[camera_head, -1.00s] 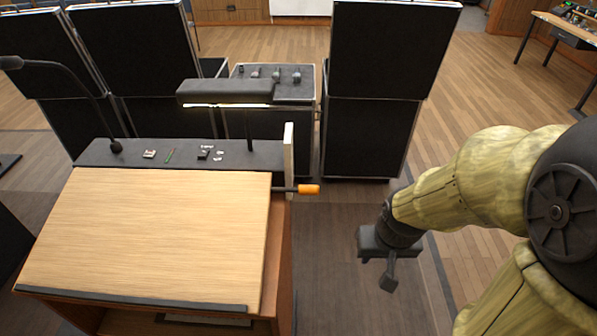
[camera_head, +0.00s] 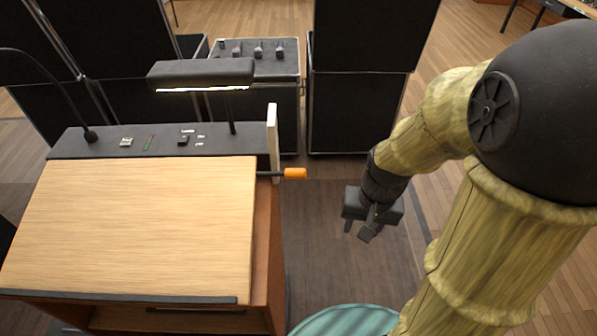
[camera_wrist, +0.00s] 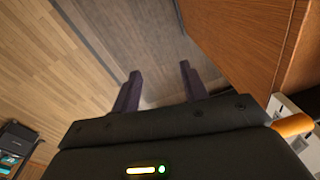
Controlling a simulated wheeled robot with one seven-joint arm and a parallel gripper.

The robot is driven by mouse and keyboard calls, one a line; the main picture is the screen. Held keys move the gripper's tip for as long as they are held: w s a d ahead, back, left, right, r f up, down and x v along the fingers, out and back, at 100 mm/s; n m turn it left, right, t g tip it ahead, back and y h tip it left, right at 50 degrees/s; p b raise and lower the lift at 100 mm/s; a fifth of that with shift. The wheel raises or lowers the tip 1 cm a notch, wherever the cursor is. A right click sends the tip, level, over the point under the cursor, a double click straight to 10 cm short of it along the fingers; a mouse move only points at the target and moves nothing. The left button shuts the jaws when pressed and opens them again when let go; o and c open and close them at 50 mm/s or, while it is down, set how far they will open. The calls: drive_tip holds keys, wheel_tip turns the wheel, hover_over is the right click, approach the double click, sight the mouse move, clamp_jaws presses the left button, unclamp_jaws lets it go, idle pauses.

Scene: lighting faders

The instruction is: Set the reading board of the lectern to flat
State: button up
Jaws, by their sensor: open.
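The lectern's wooden reading board (camera_head: 130,225) is at the left in the head view, tilted with its lower edge and dark ledge (camera_head: 120,297) toward me. An orange-tipped handle (camera_head: 294,173) sticks out on a dark rod from the lectern's right side, by a pale upright plate (camera_head: 272,140). My gripper (camera_head: 356,232) is to the right of the lectern, apart from the handle and lower in the picture. In the wrist view my gripper (camera_wrist: 160,85) is open and empty over the floor. The orange handle (camera_wrist: 293,125) shows there at the right edge, partly hidden by the gripper body.
A lamp (camera_head: 203,74) and a gooseneck microphone (camera_head: 88,130) stand on the dark shelf (camera_head: 100,148) behind the board. Black cases (camera_head: 355,110) stand behind the lectern. The floor (camera_head: 325,240) between lectern and gripper is clear. The wooden side panel (camera_wrist: 245,40) borders the gripper's right.

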sight(298, 174)
drive_tip(key=w+d+r+m+y, duration=0.1)
drive_tip(key=w+d+m+y, duration=0.1)
drive_tip(key=w+m+y, duration=0.4)
drive_tip(key=w+d+r+m+y, duration=0.2)
drive_tip(key=w+m+y, duration=0.4)
drive_tip(key=m+y, duration=0.3)
drive_tip(key=shift+d+r+m+y, duration=0.15)
drive_tip(key=shift+d+m+y, duration=0.2)
drive_tip(key=shift+y, duration=0.85)
drive_tip(key=shift+a, duration=0.15)
drive_tip(key=a+p, duration=0.1)
drive_tip(key=a, duration=0.4)
drive_tip(key=a+p, duration=0.1)
drive_tip(key=a, duration=0.5)
drive_tip(key=a+p, duration=0.1)
drive_tip(key=a, duration=0.5)
drive_tip(key=shift+w+a, duration=0.25)
